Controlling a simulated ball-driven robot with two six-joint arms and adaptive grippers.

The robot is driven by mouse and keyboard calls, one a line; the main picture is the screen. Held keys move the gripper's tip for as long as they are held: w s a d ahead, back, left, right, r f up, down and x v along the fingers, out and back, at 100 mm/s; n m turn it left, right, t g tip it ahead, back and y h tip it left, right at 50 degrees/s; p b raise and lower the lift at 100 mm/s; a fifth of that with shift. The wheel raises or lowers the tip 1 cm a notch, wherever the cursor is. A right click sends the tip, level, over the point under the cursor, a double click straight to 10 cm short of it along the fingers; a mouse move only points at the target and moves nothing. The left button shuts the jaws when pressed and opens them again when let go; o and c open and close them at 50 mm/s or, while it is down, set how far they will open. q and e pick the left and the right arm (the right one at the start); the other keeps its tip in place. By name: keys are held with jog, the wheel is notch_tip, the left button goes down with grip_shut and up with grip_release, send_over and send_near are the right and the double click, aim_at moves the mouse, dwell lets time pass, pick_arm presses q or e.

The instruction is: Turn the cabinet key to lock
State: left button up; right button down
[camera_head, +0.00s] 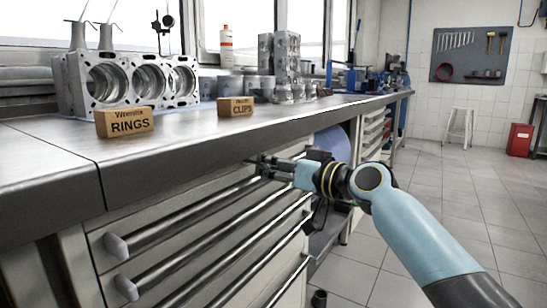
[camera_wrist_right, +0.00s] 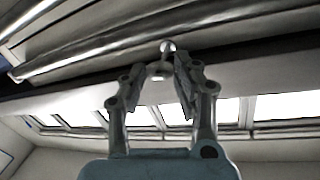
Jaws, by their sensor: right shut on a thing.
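My right gripper (camera_head: 262,164) reaches in from the right to the upper right of the drawer cabinet (camera_head: 150,222), just below the bench top. In the right wrist view its two fingers (camera_wrist_right: 167,72) are closed in on a small metal piece, which I take to be the cabinet key (camera_wrist_right: 167,47). Its rounded end shows at the fingertips, against the cabinet front. The key's turn angle is too small to tell. In the head view the fingers hide the key and lock. My left gripper is in neither view.
The workbench (camera_head: 180,165) overhangs the cabinet. On it stand a RINGS box (camera_head: 124,123), a CLIPS box (camera_head: 235,107), an engine block (camera_head: 125,80) and other metal parts. Long drawer handles (camera_head: 200,214) stick out below the gripper. The tiled floor (camera_head: 440,230) at right is open.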

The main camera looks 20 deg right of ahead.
pick_arm(q)
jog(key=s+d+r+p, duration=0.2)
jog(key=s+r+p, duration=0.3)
jog(key=p, duration=0.4)
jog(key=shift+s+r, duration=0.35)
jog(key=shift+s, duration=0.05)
pick_arm(e)
jog(key=m+g, duration=0.1)
jog(key=m, duration=0.3)
jog(key=m+g+y, duration=0.1)
jog(key=m, duration=0.3)
jog(key=m+g+y, duration=0.1)
jog(key=m, duration=0.3)
jog(key=shift+w+d+r, duration=0.15)
jog(key=shift+d, duration=0.1)
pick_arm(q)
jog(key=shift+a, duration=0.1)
pick_arm(e)
jog(key=shift+m, duration=0.4)
jog(key=c, duration=1)
grip_release()
jog(key=v, duration=1.2)
